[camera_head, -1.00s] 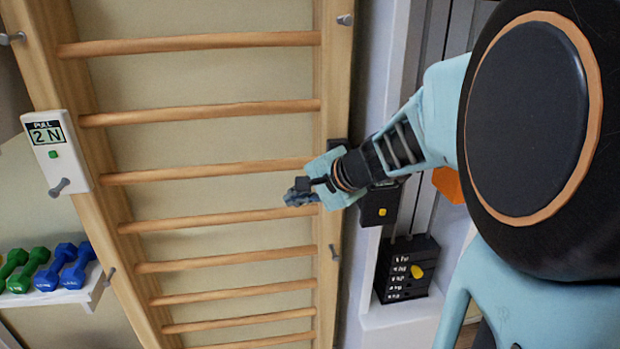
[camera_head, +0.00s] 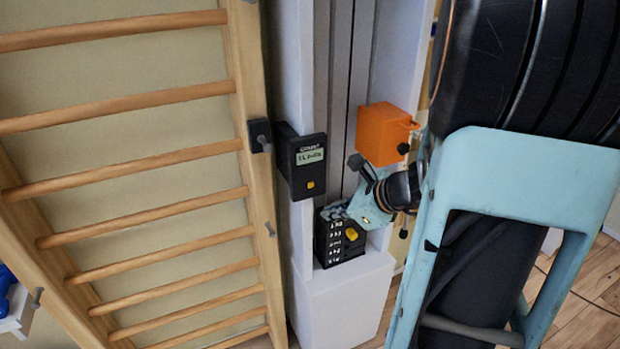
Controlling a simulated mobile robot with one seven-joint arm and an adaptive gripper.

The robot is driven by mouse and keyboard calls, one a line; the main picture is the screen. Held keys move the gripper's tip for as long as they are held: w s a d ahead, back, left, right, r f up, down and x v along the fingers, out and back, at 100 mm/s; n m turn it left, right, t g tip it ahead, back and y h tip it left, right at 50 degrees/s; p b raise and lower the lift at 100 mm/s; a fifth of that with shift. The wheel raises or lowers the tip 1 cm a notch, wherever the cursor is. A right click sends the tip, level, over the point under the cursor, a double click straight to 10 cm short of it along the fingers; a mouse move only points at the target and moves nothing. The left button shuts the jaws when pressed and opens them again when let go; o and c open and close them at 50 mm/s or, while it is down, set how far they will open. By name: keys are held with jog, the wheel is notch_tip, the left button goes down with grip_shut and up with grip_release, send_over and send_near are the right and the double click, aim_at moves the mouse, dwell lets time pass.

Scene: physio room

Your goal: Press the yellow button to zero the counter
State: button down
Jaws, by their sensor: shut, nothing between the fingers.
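The counter is a black box (camera_head: 301,166) on the left side of the white pulley column, with a small lit display whose digits I cannot read surely. Its yellow button (camera_head: 310,185) sits below the display and is in plain sight. My gripper (camera_head: 337,211) is right of and a little below the button in the picture, apart from it. It is shut and empty, with its teal body to the right. Its fingertips are small and overlap the top of the dark weight stack, so their depth is hard to tell.
The weight stack (camera_head: 328,246) has another yellow part (camera_head: 351,237) on it. An orange box (camera_head: 381,134) is on the column above my gripper. Wooden wall bars (camera_head: 130,157) fill the left. Dark and grey pegs stick out from their right upright.

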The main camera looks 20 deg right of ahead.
aim_at(311, 185)
jog(key=shift+s+d+f+m, duration=0.15)
jog(key=shift+s+d+m, duration=0.25)
jog(key=shift+d+m, duration=0.1)
jog(key=shift+w+a+p, duration=0.2)
jog(key=shift+w+p, duration=0.4)
jog(key=shift+w, duration=3.85)
jog(key=shift+w, duration=0.4)
jog(key=shift+w, duration=0.5)
jog(key=shift+s, duration=0.9)
